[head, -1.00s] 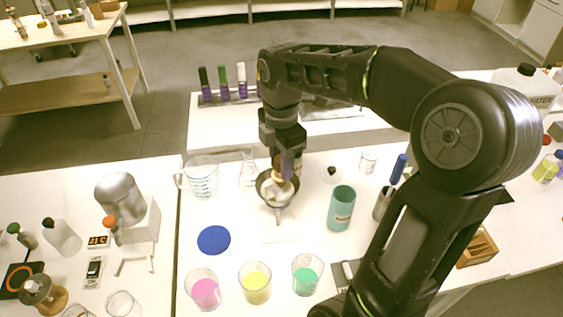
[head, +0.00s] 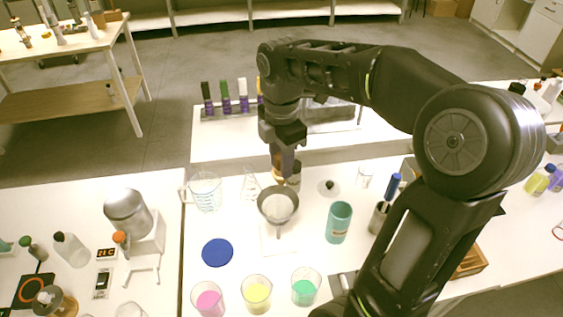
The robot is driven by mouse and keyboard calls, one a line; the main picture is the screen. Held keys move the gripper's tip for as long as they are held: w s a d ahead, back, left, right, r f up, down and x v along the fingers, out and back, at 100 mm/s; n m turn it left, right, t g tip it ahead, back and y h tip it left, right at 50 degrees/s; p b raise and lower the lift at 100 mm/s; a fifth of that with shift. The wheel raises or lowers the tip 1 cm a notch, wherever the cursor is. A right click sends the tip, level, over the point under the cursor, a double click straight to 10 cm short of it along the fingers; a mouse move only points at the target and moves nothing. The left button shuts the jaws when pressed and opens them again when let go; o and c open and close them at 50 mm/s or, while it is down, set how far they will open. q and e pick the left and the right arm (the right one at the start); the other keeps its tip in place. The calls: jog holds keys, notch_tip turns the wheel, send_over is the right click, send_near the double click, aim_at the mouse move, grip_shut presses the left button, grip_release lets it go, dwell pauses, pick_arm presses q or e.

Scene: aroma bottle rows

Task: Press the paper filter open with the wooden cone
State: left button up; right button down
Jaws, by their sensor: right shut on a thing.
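A dark funnel (head: 267,212) stands on a support over a white base. The pale paper filter (head: 277,205) lies inside it and its inside is visible from above. My right gripper (head: 285,158) points down just behind the funnel, apart from it. It is shut on the wooden cone (head: 277,168), a tan piece mostly hidden by the fingers. My left gripper is not in view.
A measuring jug (head: 205,192) and a flask (head: 251,184) stand left of the funnel. A blue disc (head: 217,252) lies in front left. Beakers of pink (head: 208,300), yellow (head: 257,295) and green (head: 305,289) liquid line the front. A teal cup (head: 339,222) stands to the right.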

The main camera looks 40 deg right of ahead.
jog(key=shift+r, duration=0.85)
jog(key=m, duration=0.2)
jog(key=shift+w+m, duration=0.2)
jog(key=shift+m, duration=0.1)
jog(key=m, duration=0.1)
jog(key=w+m, duration=0.1)
jog(key=m, duration=0.1)
jog(key=shift+w+d+r, duration=0.1)
jog(key=shift+d, duration=0.05)
jog(key=w+a+f+m+b, duration=0.2)
jog(key=w+a+f+m, duration=0.3)
jog(key=a+f, duration=0.2)
jog(key=w+a+f+m+b, duration=0.2)
jog(key=w+a+f+m, duration=0.3)
jog(key=a+f+m, duration=0.1)
notch_tip(320, 180, down, 3)
jog(key=shift+w+a+r, duration=0.1)
jog(key=shift+w+a, duration=0.25)
jog(key=shift+a, duration=0.55)
